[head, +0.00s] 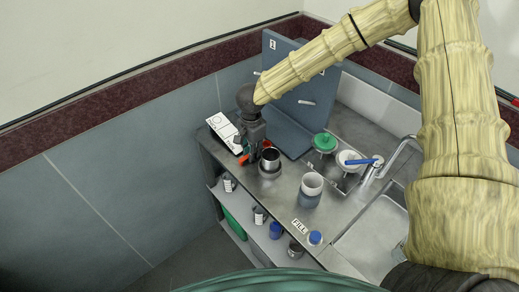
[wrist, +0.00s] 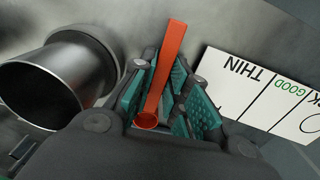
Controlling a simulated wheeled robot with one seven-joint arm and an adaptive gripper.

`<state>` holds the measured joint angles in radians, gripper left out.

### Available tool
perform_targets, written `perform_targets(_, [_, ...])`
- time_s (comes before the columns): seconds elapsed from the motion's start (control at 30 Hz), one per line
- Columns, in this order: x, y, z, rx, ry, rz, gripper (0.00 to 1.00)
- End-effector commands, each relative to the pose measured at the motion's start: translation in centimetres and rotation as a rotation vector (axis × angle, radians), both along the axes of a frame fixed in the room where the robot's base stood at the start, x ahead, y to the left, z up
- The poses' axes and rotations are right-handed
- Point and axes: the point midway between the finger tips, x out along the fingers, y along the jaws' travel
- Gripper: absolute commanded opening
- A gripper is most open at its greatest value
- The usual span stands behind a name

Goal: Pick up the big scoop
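An orange scoop (wrist: 165,75) shows in the wrist view, its long flat handle running between my finger pads and a small round end near the palm. In the head view a bit of orange (head: 243,160) shows just below my gripper (head: 252,128), at the far left end of the steel bench. My gripper in the wrist view (wrist: 168,88) has its teal pads apart on both sides of the handle; I see no firm contact. From these views I cannot judge the scoop's size against another one.
A steel cup (head: 270,160) stands right beside my gripper; it is also large in the wrist view (wrist: 50,85). A white card (head: 224,132) marked THIN and GOOD lies on the other side. A blue-grey panel (head: 300,105) rises behind.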

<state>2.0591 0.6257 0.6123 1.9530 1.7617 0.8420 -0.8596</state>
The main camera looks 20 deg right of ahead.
Motion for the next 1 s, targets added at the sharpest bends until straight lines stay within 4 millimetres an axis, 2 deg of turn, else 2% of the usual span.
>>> perform_targets(0.47, [0.0,0.0,0.4,0.0,-0.001,-0.001,0.01])
perform_targets(0.67, [0.0,0.0,2.8,0.001,-0.003,-0.001,0.01])
perform_targets(1.0, [0.0,0.0,8.3,0.0,-0.001,-0.001,0.01])
